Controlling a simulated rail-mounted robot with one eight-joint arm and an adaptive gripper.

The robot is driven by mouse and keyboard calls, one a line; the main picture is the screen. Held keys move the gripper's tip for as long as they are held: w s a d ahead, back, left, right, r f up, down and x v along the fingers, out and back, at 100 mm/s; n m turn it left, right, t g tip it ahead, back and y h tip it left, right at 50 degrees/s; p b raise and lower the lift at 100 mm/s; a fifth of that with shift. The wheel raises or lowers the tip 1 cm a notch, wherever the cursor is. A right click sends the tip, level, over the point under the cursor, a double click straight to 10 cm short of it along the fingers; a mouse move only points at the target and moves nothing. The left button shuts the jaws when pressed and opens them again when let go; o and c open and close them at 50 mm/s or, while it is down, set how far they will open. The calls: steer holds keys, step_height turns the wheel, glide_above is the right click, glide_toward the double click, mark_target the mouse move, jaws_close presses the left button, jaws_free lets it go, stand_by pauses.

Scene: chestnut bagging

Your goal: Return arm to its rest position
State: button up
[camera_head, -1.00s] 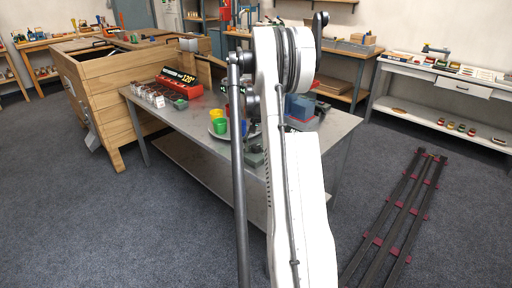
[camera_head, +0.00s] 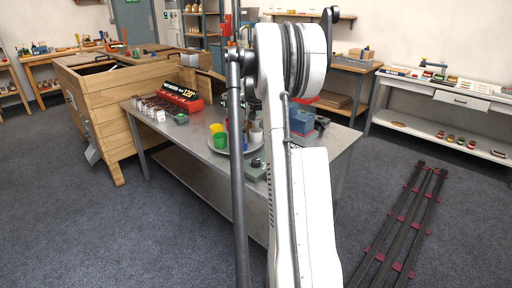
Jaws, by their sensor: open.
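My white arm (camera_head: 306,200) rises through the middle of the head view, with its dark-ringed joint (camera_head: 292,60) near the top. My gripper is not visible; the arm hides part of the table behind it. The grey metal table (camera_head: 178,141) carries a red box with a lit number sign (camera_head: 183,97), a row of small containers (camera_head: 158,113), a green cup (camera_head: 220,140) on a round plate, and a blue box (camera_head: 301,122) to the right of the arm.
A wooden bin (camera_head: 112,115) stands at the left end of the table. Dark rails with red ties (camera_head: 402,222) lie on the carpet at right. A white shelf bench (camera_head: 440,110) stands at the back right. Open carpet (camera_head: 120,235) fills the front left.

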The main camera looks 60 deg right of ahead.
steer(key=shift+r, duration=0.35)
stand_by(0.4)
steer(key=w+a+r+n+t+h, duration=0.15)
steer(key=a+r, duration=0.25)
steer(key=a, duration=0.7)
steer(key=a+r+n, duration=0.2)
steer(key=a+r, duration=0.2)
steer(key=a, duration=0.6)
steer(key=w+a+r+n+t, duration=0.1)
steer(key=a+r, duration=0.3)
steer(key=a, duration=0.7)
steer(key=s+a+f+n+t, duration=0.1)
steer(key=s+a+f+n, duration=0.1)
steer(key=s+a, duration=0.3)
steer(key=s+a+f+n+t+y, duration=0.1)
steer(key=s+a, duration=0.5)
steer(key=a, duration=0.6)
steer(key=s+a+f+n+t, duration=0.2)
steer(key=s+a, duration=0.4)
steer(key=a, duration=0.3)
steer(key=shift+a+f+n+t, duration=0.25)
steer(key=shift+f+n+t, duration=0.1)
steer(key=shift+n, duration=0.3)
steer(key=shift+y, duration=0.25)
